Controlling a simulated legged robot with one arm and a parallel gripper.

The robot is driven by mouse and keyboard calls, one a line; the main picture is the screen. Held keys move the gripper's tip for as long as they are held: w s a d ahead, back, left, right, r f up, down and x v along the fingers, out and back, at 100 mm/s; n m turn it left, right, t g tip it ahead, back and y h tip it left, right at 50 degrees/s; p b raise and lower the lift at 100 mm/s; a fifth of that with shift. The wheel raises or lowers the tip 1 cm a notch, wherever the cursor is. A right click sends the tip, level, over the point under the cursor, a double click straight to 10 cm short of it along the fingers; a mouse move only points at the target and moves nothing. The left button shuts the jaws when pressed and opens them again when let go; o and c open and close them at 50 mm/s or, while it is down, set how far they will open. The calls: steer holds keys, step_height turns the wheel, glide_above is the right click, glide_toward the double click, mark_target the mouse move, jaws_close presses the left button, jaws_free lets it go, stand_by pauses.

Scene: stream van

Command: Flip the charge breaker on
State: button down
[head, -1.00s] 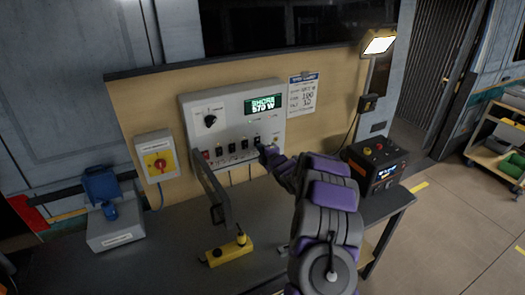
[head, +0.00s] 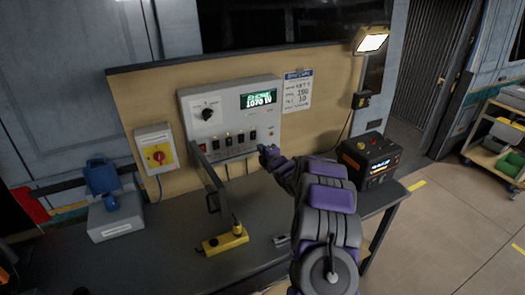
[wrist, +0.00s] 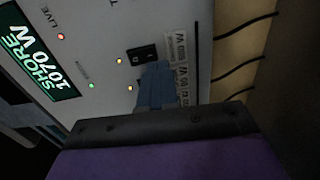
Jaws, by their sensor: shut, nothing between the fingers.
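The grey power panel (head: 190,115) is upright on the backboard, with a row of dark breaker switches (head: 241,139) along its lower face. Its display (head: 258,98) reads SHORE 1070 W. My gripper (head: 264,150) is shut and empty, just below the right end of the row. In the wrist view, the blue fingertips (wrist: 158,72) are beside a black rocker switch (wrist: 142,54) with lit orange lamps near it. They partly hide another dark switch and the printed labels (wrist: 181,62). I cannot read which switch is the charge breaker, nor tell whether the fingers touch the panel.
A dark workbench (head: 150,255) runs below the panel. A dark upright handle (head: 212,187) and a yellow block (head: 224,241) stand in front. A red-yellow rotary isolator (head: 157,156) is left of the panel; an orange-black power unit (head: 372,158) is right. Cables hang below the panel.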

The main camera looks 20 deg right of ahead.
steer(key=s+f+p, duration=0.1)
steer(key=s, duration=0.8)
steer(key=shift+s+d, duration=0.2)
steer(key=shift+d, duration=0.05)
stand_by(0.3)
